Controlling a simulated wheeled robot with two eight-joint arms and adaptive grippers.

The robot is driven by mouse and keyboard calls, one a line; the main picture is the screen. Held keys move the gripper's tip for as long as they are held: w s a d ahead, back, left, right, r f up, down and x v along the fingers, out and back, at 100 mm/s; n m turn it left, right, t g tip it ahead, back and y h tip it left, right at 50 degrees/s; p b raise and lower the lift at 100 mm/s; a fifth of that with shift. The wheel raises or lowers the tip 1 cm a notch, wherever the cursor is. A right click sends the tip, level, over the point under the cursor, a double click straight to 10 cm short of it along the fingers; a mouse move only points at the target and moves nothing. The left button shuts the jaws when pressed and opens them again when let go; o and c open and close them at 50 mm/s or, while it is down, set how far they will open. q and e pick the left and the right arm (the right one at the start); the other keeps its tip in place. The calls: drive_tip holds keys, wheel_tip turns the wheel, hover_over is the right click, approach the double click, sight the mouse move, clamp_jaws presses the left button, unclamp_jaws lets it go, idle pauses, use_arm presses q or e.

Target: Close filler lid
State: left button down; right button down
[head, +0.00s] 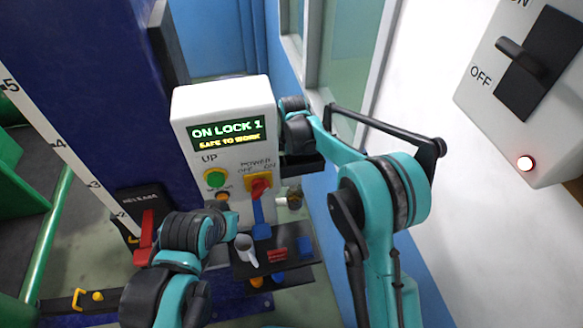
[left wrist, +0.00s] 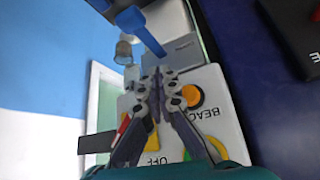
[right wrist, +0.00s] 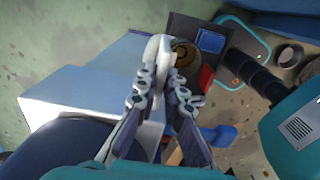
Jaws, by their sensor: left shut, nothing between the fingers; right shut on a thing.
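The filler lid (right wrist: 157,50) looks like a pale, rounded disc seen nearly edge-on in the right wrist view. My right gripper (right wrist: 160,68) is shut on it. The lid stands beside a round brown opening (right wrist: 184,54), which seems to be the filler mouth. The lid is raised, not lying over the opening. My left gripper (left wrist: 157,72) is shut and empty in front of the control box, near the orange beacon button (left wrist: 190,95). Its fingertips are hidden in the head view.
The control box (head: 222,105) reads "ON LOCK 1, SAFE TO WORK". A red power switch (head: 260,184) and a green button (head: 215,178) are on its front. A blue post stands left; a wall closes the right.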

drive_tip(key=shift+s+d+t+y+b, duration=0.2)
drive_tip(key=shift+s+t+y+b, duration=0.15)
drive_tip(key=shift+s+t, duration=0.4)
drive_tip(key=shift+w, duration=0.1)
drive_tip(key=c, duration=1.6)
unclamp_jaws()
drive_tip(key=r, duration=0.4)
drive_tip(key=s+r, duration=0.1)
drive_tip(key=r, duration=0.7)
drive_tip(key=shift+s+d, duration=0.3)
drive_tip(key=shift+s, duration=0.1)
drive_tip(key=shift+f, duration=0.1)
